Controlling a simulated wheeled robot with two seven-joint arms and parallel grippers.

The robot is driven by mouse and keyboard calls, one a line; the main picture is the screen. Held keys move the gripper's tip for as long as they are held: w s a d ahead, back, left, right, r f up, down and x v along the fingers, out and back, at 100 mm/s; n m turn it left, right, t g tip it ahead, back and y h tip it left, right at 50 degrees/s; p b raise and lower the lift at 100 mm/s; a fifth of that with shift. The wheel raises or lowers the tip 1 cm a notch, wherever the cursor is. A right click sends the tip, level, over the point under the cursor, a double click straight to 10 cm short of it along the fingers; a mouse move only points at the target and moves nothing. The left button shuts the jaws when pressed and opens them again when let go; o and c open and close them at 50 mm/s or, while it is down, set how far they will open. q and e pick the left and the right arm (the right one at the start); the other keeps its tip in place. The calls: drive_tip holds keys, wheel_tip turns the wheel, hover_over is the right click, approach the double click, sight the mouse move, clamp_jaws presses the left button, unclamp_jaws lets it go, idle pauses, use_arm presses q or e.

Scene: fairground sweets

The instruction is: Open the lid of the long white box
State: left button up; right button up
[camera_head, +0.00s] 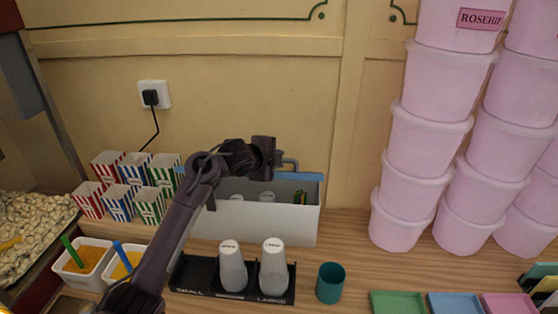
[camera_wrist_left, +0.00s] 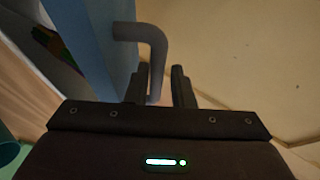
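The long white box (camera_head: 290,228) stands on the wooden counter against the wall. Its top is open to view, with white cups and a small green item inside. The blue lid (camera_head: 305,176) shows as a thin strip along the box's back edge, swung up off the opening; it also shows as a blue panel in the left wrist view (camera_wrist_left: 92,35). A grey bent handle (camera_head: 291,163) sticks out from the lid. My left gripper (camera_wrist_left: 161,85) is at the handle, its fingers apart on either side of the handle's end. My right gripper is not in view.
A black tray (camera_head: 205,275) with two stacks of cups and a teal cup (camera_head: 330,283) stand in front of the box. Striped popcorn boxes (camera_head: 120,200) are at the left. Stacked pink tubs (camera_head: 430,140) stand at the right. My left arm crosses over the tray's left side.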

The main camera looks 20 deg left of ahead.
use_arm(q)
drive_tip(key=v, duration=0.6)
drive_tip(key=shift+s+r+b, duration=0.15)
drive_tip(key=shift+s+b, duration=0.1)
drive_tip(key=shift+b, duration=0.2)
